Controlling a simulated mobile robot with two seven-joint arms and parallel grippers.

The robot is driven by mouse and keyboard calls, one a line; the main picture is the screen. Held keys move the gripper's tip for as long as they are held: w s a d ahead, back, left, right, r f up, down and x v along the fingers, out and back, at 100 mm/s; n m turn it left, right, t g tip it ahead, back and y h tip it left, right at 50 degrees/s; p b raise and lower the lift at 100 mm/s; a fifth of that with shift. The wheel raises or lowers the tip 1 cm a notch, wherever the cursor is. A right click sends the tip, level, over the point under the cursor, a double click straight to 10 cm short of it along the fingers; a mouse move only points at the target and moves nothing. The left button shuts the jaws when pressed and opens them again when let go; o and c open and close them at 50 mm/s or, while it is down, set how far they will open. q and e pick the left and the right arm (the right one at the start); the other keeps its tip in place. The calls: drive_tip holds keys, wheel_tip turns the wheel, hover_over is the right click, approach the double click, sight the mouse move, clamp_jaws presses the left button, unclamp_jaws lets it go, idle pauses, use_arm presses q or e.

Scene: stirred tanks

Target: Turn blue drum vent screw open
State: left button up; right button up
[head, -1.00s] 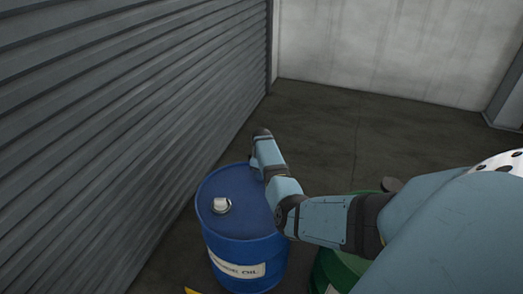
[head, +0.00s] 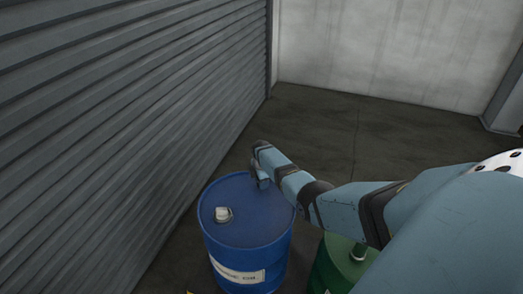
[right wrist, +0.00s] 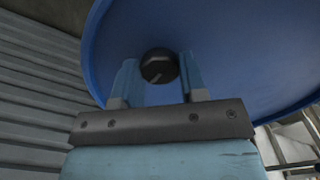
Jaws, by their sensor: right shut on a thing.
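The blue drum (head: 245,236) stands upright on the floor, with a pale label on its side. Its blue top fills much of the right wrist view (right wrist: 235,60). The vent screw (right wrist: 158,66) is a small dark round knob with a light line across it, on the drum top. My right gripper (right wrist: 158,78) is shut on the vent screw, one finger on each side. In the head view the right gripper (head: 260,184) is at the far right part of the drum top, and the screw is hidden there. My left gripper is not in view.
A whitish cap (head: 223,214) sits on the left of the drum top. A green drum (head: 340,265) stands close to the right, partly under my right arm. A ribbed grey wall (head: 130,130) runs along the left. The floor (head: 330,125) behind is clear.

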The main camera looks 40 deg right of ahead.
drive_tip(key=shift+a+n, duration=0.1)
drive_tip(key=shift+n, duration=0.3)
drive_tip(key=o, duration=0.9)
drive_tip(key=shift+r, duration=0.15)
drive_tip(key=shift+r+p, duration=1.2)
drive_tip(key=shift+r, duration=5.6)
